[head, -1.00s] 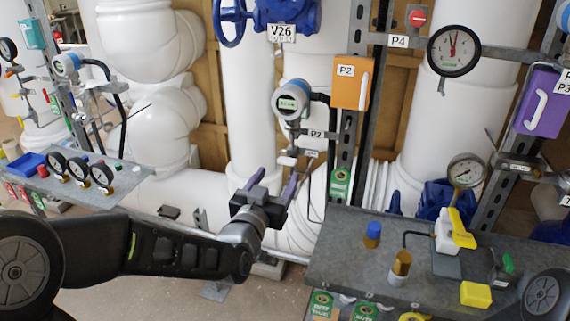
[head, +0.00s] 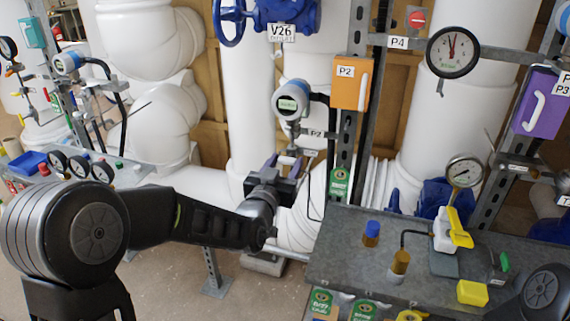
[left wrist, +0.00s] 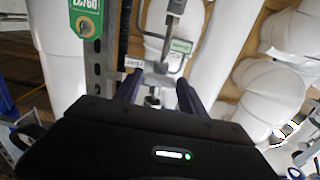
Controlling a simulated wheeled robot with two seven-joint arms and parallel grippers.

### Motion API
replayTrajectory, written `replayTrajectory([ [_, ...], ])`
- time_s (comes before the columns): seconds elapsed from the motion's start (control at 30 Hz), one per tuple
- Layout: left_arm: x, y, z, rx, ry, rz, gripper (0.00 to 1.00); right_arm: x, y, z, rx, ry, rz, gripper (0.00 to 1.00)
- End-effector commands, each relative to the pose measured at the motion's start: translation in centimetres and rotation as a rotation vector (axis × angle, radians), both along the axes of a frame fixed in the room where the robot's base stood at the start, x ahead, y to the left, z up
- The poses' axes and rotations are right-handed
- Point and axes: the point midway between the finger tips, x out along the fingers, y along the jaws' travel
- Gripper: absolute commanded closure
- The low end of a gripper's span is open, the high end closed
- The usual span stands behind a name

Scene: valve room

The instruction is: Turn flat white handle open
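A small flat white handle (head: 287,160) sits on the thin line below the round P2 transmitter (head: 291,101) in the head view, partly hidden by my left gripper. My left gripper (head: 284,163) reaches up to it with its two purple fingers apart, one on each side. In the left wrist view the open fingers (left wrist: 158,92) frame a pale fitting (left wrist: 157,80) on the vertical line, with a gap on both sides. I cannot tell whether a finger touches it. My right gripper is out of view.
A metal post with an orange P2 box (head: 351,83) and a green tag (head: 339,184) stands close right of the left gripper. Thick white pipes (head: 250,90) are behind. A grey bench (head: 335,255) with bottles and a yellow block (head: 472,293) is at lower right.

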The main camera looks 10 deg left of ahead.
Motion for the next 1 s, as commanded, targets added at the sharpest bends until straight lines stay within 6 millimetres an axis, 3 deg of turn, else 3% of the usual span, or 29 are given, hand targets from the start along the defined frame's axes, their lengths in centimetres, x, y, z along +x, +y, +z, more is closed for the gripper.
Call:
replayTrajectory([
  [0.53,0.0,0.0,0.0,0.0,0.0,0.0,0.98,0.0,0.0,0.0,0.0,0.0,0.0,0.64],
  [0.77,0.0,0.0,-0.1,-0.01,0.001,0.0,0.99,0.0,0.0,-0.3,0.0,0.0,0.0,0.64],
  [1.0,0.0,0.0,-0.3,-0.075,0.003,0.0,0.99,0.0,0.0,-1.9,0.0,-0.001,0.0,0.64],
])
